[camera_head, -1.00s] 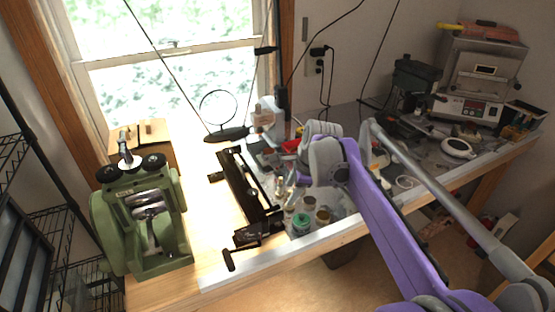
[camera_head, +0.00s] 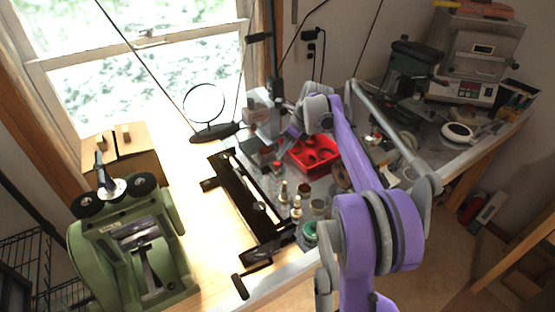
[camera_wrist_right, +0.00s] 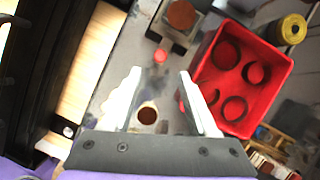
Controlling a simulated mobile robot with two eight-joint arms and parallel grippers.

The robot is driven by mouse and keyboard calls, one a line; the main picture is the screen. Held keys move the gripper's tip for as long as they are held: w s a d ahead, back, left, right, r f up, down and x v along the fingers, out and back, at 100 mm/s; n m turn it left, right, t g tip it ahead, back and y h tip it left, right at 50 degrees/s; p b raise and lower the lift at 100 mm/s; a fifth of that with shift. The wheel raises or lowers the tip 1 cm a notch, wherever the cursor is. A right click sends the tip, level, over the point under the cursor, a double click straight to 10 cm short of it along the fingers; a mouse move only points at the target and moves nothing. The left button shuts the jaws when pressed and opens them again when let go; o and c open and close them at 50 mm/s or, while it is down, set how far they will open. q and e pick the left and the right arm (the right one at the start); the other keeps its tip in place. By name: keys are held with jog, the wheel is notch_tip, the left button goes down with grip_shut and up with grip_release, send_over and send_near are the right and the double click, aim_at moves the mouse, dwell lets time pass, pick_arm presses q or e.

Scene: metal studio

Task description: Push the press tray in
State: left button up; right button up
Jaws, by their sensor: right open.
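A small grey upright machine (camera_head: 264,120), which may be the press, stands at the back of the metal-topped bench. A red tray (camera_head: 315,148) holding round pieces sits to its right; the wrist view shows it too (camera_wrist_right: 268,66). I cannot tell for certain which part is the press tray. A block with a round brown top (camera_wrist_right: 181,16) shows at the top of the wrist view. My right gripper (camera_wrist_right: 158,74) is open and empty, with its pale fingers apart above the bench, left of the red tray. My left gripper is not in view.
A long black metal device (camera_head: 243,192) lies left of the red tray. Small bottles and jars (camera_head: 297,206) stand between it and my right arm. A green rolling machine (camera_head: 130,245) stands at the left, and a round magnifier (camera_head: 205,103) stands near the window.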

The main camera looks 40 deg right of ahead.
aim_at(277, 163)
jog(key=x, duration=0.7)
jog(key=shift+w+f, duration=0.1)
jog(key=shift+w, duration=0.05)
grip_shut()
dwell(1.2)
